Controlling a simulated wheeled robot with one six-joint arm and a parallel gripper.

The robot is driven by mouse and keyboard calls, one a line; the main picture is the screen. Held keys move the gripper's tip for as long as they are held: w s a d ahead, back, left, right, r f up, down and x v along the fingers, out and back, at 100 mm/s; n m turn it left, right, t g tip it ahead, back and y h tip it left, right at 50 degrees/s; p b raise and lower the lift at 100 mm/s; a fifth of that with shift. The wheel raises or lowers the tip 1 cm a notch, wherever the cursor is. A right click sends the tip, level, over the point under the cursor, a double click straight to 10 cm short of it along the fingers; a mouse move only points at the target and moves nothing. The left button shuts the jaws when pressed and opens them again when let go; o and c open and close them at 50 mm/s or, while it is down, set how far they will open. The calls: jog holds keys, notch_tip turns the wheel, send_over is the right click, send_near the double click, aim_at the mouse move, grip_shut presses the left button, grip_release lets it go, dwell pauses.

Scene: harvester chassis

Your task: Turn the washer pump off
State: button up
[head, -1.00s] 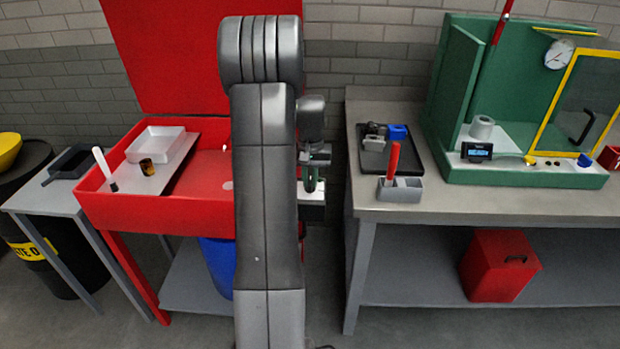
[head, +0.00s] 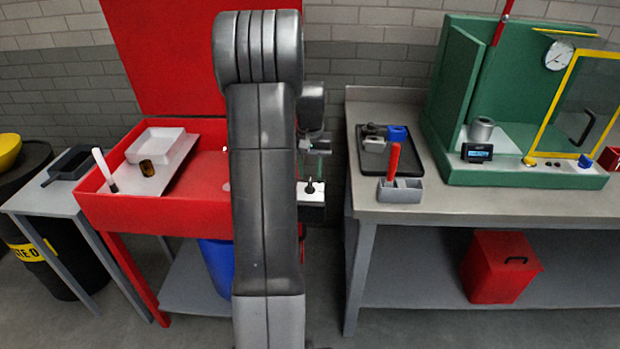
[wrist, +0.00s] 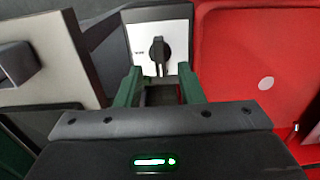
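The parts washer is a red tub (head: 130,213) with a raised red lid (head: 165,55), left of my arm in the head view. A pale switch plate with a black knob (head: 311,187) sits at its right side. In the wrist view the knob (wrist: 158,52) stands upright on the plate (wrist: 178,35), with small illegible lettering to its left. My gripper (wrist: 159,72) is open, its two green fingers apart with nothing held between them. The knob lies just beyond the fingertips, in line with the gap. In the head view my gripper (head: 318,150) shows partly behind my arm, above the switch.
A grey workbench (head: 450,207) stands right of the switch, with a black tray (head: 370,158), a grey holder (head: 400,192) and a green cabinet (head: 520,178). A blue drum (head: 216,265) is under the washer. A gap separates washer and bench.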

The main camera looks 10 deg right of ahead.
aim_at(310, 182)
notch_tip(310, 182, up, 10)
jog(key=shift+r, duration=0.15)
dwell(0.3)
notch_tip(310, 182, down, 14)
dwell(0.6)
jog(key=shift+r, duration=0.1)
jog(key=shift+s+f, duration=0.1)
jog(key=shift+f, duration=0.15)
jog(key=shift+r+m, duration=0.15)
jog(key=shift+m, duration=0.35)
jog(key=m, duration=0.8)
jog(key=shift+m, duration=0.3)
dwell(1.0)
dwell(0.4)
